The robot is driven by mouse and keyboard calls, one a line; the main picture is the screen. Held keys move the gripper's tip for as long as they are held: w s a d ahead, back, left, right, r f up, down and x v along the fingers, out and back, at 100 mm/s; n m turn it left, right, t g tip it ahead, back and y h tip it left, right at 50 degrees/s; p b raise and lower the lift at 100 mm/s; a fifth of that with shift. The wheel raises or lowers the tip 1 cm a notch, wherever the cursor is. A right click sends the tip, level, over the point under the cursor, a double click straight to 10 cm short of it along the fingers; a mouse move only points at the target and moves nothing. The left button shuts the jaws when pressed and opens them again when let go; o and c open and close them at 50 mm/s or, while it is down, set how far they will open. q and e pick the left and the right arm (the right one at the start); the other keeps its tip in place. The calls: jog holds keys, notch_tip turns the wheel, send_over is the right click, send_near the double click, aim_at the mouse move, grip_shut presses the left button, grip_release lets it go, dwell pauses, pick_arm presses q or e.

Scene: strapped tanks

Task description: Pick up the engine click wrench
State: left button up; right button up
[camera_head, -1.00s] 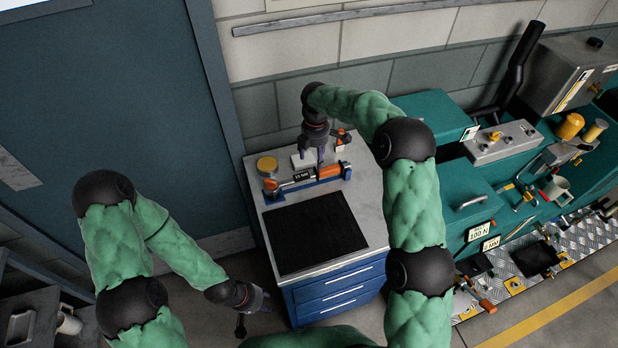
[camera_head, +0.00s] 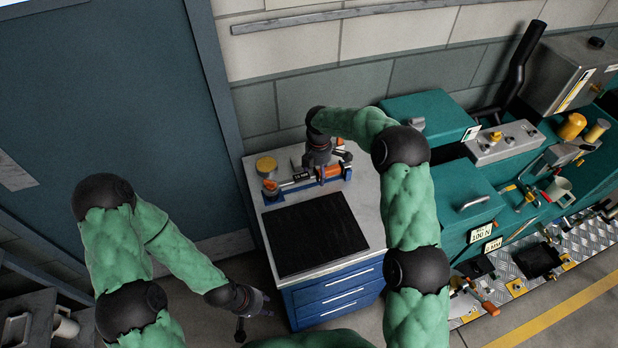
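The click wrench (camera_head: 299,178), with a dark shaft, an orange part and a small white label, lies across a blue rack (camera_head: 306,190) at the back of the cabinet top. My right gripper (camera_head: 322,170) reaches down from above at the wrench's right part, by the orange grip. The hand hides its fingertips, so I cannot tell whether they touch or close on the wrench. My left gripper (camera_head: 256,308) is low in front of the cabinet's left side, away from the wrench, with its fingers spread and empty.
The blue-drawered cabinet (camera_head: 334,284) has a black mat (camera_head: 312,233) in front of the rack. A yellow-lidded jar (camera_head: 266,168) stands left of the rack. The wall (camera_head: 290,105) is close behind. A teal bench (camera_head: 470,196) with tools stands at the right.

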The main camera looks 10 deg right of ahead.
grip_shut()
jog(key=shift+r, duration=0.1)
